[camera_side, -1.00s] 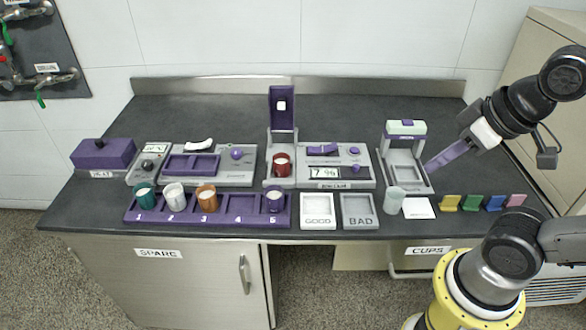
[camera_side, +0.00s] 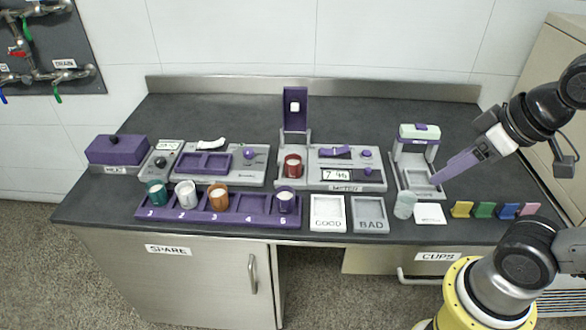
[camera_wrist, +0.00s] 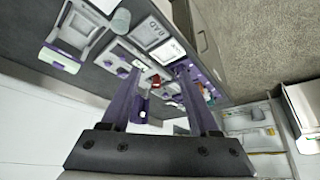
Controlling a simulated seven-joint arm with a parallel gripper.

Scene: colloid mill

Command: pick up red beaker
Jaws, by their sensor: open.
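The red beaker (camera_side: 293,166) stands upright on the metering device (camera_side: 345,168), just in front of its raised purple post (camera_side: 295,108). In the wrist view a small red shape between the fingers looks like this beaker (camera_wrist: 153,80), partly hidden. My gripper (camera_side: 437,181) is at the right, by the grey and green stand, well apart from the beaker. Its two purple fingers are spread and empty in the wrist view (camera_wrist: 160,70).
A purple rack (camera_side: 250,219) at the front holds teal, white, orange and purple beakers. GOOD (camera_side: 313,213) and BAD (camera_side: 385,213) trays lie right of it. A pale cup (camera_side: 405,205) stands before the grey and green stand (camera_side: 433,160). Coloured cards stand at the right.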

